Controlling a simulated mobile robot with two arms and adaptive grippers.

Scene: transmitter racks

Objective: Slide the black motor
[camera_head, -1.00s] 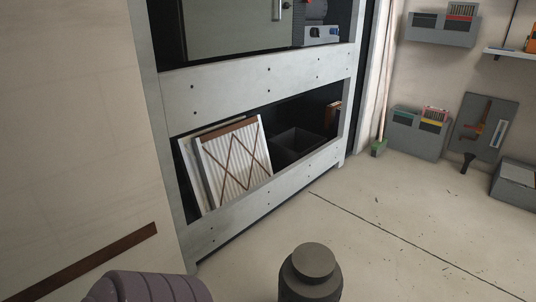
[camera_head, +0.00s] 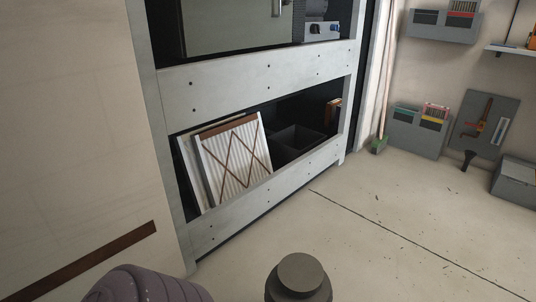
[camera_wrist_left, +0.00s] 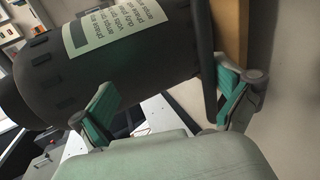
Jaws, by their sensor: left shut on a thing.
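The black motor (camera_wrist_left: 110,65) is a large dark cylinder with a pale printed label, seen close up in the left wrist view and lying across its upper left. My left gripper (camera_wrist_left: 168,82) has teal-padded fingers on either side of its lower part and is shut on it. The contact surfaces are partly hidden. In the head view neither gripper shows. My right gripper is in no view.
A grey metal rack (camera_head: 255,72) stands ahead with a dark panel and equipment above. Its lower bay holds leaning pleated filters (camera_head: 236,158) and a black bin (camera_head: 298,140). Grey wall boxes (camera_head: 418,132) hang at right.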

